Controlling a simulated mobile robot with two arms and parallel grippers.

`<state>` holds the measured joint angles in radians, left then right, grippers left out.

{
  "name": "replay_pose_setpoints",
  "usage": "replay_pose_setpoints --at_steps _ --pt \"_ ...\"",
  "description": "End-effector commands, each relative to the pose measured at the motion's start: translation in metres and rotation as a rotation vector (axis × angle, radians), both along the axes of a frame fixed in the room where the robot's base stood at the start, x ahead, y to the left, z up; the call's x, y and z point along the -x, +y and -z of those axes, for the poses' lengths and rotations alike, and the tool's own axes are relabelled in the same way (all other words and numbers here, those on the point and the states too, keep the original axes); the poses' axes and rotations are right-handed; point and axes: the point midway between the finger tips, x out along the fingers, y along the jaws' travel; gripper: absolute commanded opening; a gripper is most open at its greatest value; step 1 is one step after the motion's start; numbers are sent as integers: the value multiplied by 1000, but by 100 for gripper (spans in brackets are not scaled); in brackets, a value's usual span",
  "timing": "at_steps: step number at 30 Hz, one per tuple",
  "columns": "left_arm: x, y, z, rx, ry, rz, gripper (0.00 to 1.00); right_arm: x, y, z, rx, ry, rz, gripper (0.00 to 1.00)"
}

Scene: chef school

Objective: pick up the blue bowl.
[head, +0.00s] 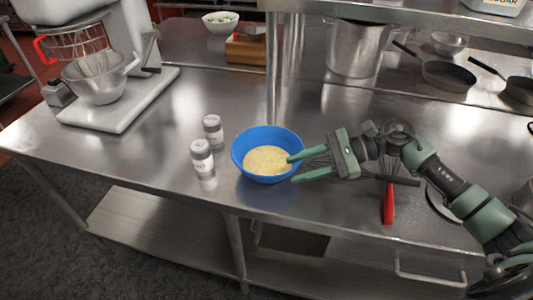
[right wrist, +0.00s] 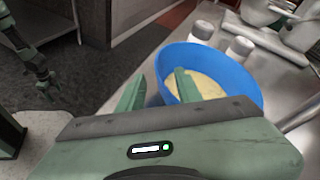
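The blue bowl (head: 243,165) stands upright near the front edge of the steel counter, with a pale yellow grainy filling. It also shows in the right wrist view (right wrist: 235,80). My right gripper (head: 293,169) is open at the bowl's right side. One finger reaches over the rim into the bowl and the other is outside it, with the rim between them. The right wrist view shows these fingers (right wrist: 157,88) apart. My left gripper (right wrist: 46,86) appears small at the left of the right wrist view, away from the bowl; its finger opening is unclear.
Two shakers (head: 202,158) (head: 212,130) stand just left of the bowl. A red-handled whisk (head: 389,203) lies right, beneath my right arm. A stand mixer (head: 115,100) is at left. A large pot (head: 356,48) and pans (head: 450,75) stand behind. The counter's front left is clear.

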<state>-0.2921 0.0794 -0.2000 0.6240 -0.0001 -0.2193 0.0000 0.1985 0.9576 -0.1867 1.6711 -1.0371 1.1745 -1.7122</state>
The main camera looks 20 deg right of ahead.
Motion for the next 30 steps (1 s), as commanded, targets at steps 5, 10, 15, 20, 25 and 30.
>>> replay_pose_setpoints --at_steps 5,10,15,20,25,30 --pt "14 1 -12 -1 19 0 72 -6 19 3 -4 -1 -1 35" --pt "18 1 -32 -3 26 0 72 -16 41 7 -6 0 1 35" --pt "14 1 -40 -2 21 0 72 -22 59 19 -3 -1 0 35" --pt "8 0 -40 0 11 0 72 -23 63 24 0 0 1 35" --pt "6 0 -40 -1 8 0 72 -23 63 24 0 -1 1 26" --pt "6 0 -40 -1 8 0 72 -22 63 24 0 -1 1 0"
